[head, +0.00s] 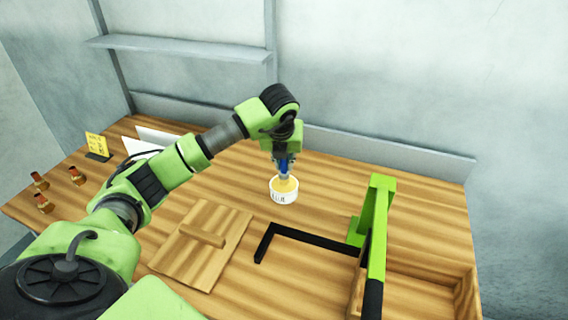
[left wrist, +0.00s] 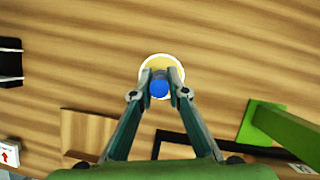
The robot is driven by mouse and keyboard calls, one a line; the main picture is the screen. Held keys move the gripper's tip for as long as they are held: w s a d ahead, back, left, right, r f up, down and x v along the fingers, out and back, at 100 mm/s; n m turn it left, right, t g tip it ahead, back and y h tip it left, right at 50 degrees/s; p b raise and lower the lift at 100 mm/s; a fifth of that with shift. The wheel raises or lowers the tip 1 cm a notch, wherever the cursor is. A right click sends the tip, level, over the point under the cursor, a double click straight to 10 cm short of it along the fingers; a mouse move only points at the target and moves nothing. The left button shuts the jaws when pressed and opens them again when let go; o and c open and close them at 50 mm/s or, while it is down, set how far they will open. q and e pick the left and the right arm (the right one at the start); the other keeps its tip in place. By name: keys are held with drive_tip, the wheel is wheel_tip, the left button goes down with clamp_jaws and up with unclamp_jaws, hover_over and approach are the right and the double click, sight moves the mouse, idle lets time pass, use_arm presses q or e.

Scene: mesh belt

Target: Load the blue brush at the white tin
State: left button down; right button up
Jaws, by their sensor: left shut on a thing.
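The white tin (head: 284,197) stands on the wooden table with yellow content in its open top and dark marks on its side. Its rim also shows in the left wrist view (left wrist: 160,56). My left gripper (head: 284,160) points down over the tin and is shut on the blue brush (head: 284,168). The brush is upright, with its lower end at the tin's opening; I cannot tell how deep it reaches. In the left wrist view the blue handle end (left wrist: 159,90) sits between the fingertips (left wrist: 161,76). My right gripper is not in view.
A wooden board with a handle (head: 200,250) lies left of a black angled frame (head: 305,232). A green upright bar (head: 378,220) stands right of the tin. Several small brown bottles (head: 44,203) and a yellow sign (head: 96,144) are at the left. A low back wall borders the table.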

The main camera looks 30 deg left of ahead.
use_arm(q)
drive_tip(key=shift+r+p, duration=1.4)
drive_tip(key=shift+r, duration=1.6)
